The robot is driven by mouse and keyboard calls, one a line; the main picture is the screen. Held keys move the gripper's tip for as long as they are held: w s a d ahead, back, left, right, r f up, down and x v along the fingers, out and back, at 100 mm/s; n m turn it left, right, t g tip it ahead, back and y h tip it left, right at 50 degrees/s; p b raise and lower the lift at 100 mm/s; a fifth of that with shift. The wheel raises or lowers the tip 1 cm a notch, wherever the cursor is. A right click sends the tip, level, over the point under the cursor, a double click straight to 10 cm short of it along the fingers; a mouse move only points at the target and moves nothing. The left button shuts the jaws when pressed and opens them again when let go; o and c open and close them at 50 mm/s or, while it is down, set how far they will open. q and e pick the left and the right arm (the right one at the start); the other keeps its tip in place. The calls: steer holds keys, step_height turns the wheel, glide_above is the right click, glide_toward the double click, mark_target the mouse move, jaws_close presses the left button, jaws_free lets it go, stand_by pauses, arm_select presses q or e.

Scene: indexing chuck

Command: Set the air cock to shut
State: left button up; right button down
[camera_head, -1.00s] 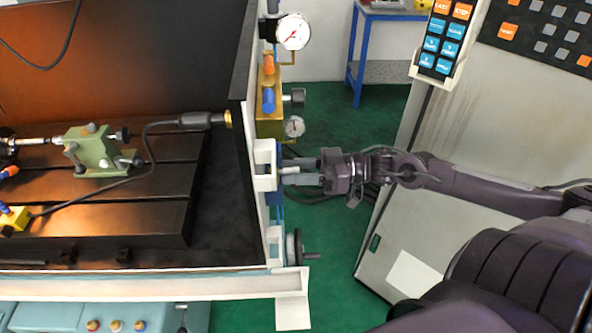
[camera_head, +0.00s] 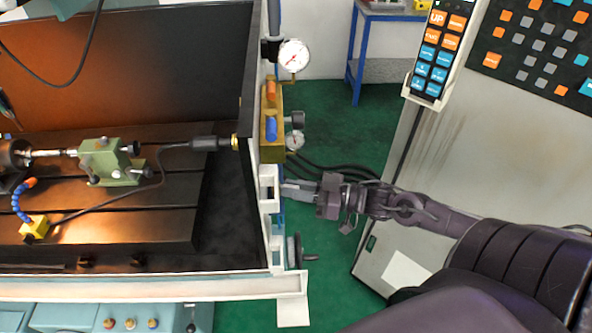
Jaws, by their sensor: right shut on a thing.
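A yellow valve block (camera_head: 264,153) is mounted on the right edge of the machine enclosure, with an orange piece (camera_head: 270,91) above a blue piece (camera_head: 271,129). I cannot tell for sure which part is the air cock or how it is set. My right gripper (camera_head: 284,188) is below this block, at a white bracket-like handle (camera_head: 268,172) on the enclosure's edge. Its fingers are shut on the handle; the exact contact is small and partly hidden. My left gripper is not in view.
A large gauge (camera_head: 293,55) is above the valve block and a small gauge (camera_head: 294,141) is at its lower right. A handwheel (camera_head: 295,252) sticks out below my gripper. A grey cabinet (camera_head: 450,150) with a keypad pendant (camera_head: 437,56) stands right. Green floor (camera_head: 330,140) lies between.

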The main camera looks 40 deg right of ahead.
steer(key=shift+s+a+m+t+h+p, duration=0.2)
steer(key=shift+a+m+t+h+p, duration=0.5)
steer(key=shift+m+h+p, duration=1.3)
steer(key=shift+s+a+m+t+h+p, duration=0.2)
steer(key=shift+a+m+t+h+p, duration=0.85)
steer(key=shift+h, duration=1.9)
steer(key=shift+s+a+m+t+h+p, duration=0.2)
steer(key=shift+m+t+h+p, duration=0.6)
steer(key=shift+m+h, duration=1.4)
steer(key=shift+g+h+p, duration=0.25)
steer(key=shift+h+p, duration=0.05)
steer(key=shift+h, duration=0.25)
steer(key=c, duration=1.3)
jaws_free()
steer(key=shift+c, duration=0.2)
steer(key=shift+n+y, duration=0.25)
steer(key=shift+y, duration=0.05)
